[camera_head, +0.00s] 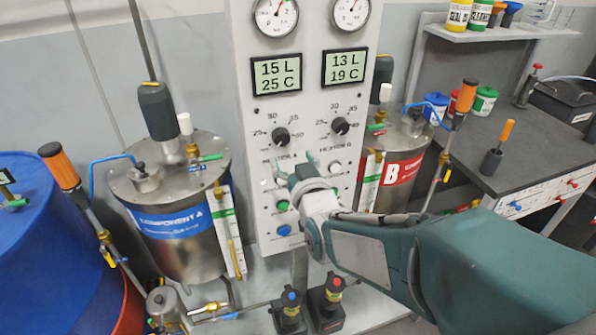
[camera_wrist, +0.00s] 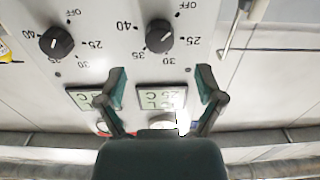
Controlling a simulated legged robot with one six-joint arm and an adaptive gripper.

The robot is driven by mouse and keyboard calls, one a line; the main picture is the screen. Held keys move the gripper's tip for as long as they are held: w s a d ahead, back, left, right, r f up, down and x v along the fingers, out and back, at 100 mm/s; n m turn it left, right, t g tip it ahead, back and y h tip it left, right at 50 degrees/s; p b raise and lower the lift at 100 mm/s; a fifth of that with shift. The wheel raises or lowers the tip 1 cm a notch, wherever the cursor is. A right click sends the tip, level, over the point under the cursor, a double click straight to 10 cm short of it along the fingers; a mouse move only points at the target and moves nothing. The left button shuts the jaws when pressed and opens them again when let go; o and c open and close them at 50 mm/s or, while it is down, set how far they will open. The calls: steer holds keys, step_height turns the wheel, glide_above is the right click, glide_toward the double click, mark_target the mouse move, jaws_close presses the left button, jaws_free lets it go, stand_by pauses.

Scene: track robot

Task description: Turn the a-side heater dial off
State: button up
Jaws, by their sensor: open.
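The a-side heater dial (camera_head: 281,136) is a black knob on the white panel, above the HEATER A label and below the left display. In the upside-down wrist view the same dial (camera_wrist: 159,35) is the right one of two, with OFF and 25 to 40 marked around it. Its pointer setting is too small to read surely. My gripper (camera_head: 296,165) is open in front of the panel, just below the dial in the head view. In the wrist view my gripper (camera_wrist: 161,84) has its teal fingers spread apart, with nothing between them. It is apart from the dial.
The B-side heater dial (camera_head: 341,126) is close by on the right. The left display (camera_head: 276,74) reads 15 L, 25 C; the right display (camera_head: 344,67) reads 13 L, 19 C. Metal tanks A (camera_head: 190,253) and B (camera_head: 408,143) flank the panel.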

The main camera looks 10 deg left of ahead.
steer(key=shift+v, duration=2.25)
steer(key=s+d+f+m+g+h, duration=0.1)
steer(key=s+d+m+g+h, duration=0.15)
steer(key=d, duration=0.55)
steer(key=s+d+f+m+g+h, duration=0.15)
steer(key=d+h, duration=0.25)
steer(key=d, duration=0.4)
steer(key=s+d+f+m+g+h, duration=0.1)
steer(key=s+d+g, duration=0.4)
steer(key=s+d, duration=0.5)
steer(key=s+m+h, duration=0.1)
steer(key=s+h, duration=0.1)
steer(key=s, duration=0.1)
steer(key=shift+s+f+g, duration=0.25)
steer(key=shift+f+g, duration=0.05)
steer(key=shift+f, duration=0.05)
steer(key=shift+c, duration=0.3)
